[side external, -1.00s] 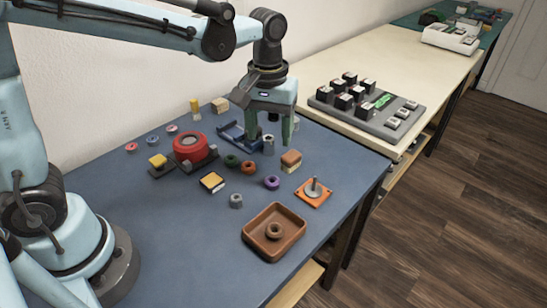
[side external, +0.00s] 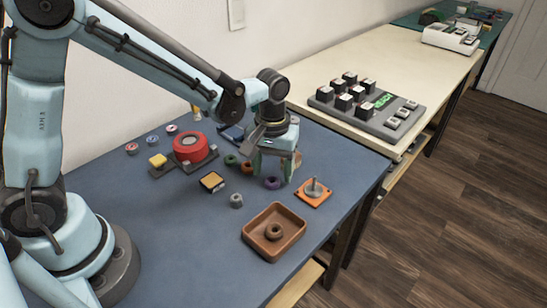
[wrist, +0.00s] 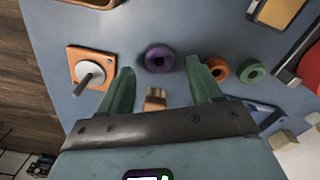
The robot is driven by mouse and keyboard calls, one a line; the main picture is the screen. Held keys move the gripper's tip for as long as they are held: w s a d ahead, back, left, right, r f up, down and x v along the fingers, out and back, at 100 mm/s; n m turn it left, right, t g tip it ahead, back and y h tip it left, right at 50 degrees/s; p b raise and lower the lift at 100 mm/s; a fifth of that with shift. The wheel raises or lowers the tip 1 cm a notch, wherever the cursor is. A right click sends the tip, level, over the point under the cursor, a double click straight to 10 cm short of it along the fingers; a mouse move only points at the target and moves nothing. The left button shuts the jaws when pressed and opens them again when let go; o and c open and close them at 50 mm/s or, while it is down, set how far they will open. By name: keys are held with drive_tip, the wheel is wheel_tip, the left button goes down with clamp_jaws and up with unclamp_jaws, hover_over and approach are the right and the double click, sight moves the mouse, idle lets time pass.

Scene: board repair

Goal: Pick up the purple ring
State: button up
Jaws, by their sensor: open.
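The purple ring (side external: 272,184) lies flat on the blue table top, just in front of my gripper (side external: 273,177). In the wrist view the purple ring (wrist: 149,60) lies just beyond the fingertips, lined up with the gap between them. My gripper (wrist: 159,66) is open, its two green fingers spread wide, with nothing held. The fingers look to be a little above the table; the exact height is hard to tell.
An orange plate with a peg (wrist: 78,56) is left of the ring in the wrist view. An orange-brown ring (wrist: 217,77) and a green ring (wrist: 252,82) are to its right. A small block (wrist: 154,100) shows between the fingers. A brown tray (side external: 293,218) stands near the front.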

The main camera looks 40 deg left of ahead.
drive_tip(key=shift+f, duration=1.05)
drive_tip(key=c, duration=1.1)
drive_tip(key=shift+r, duration=0.1)
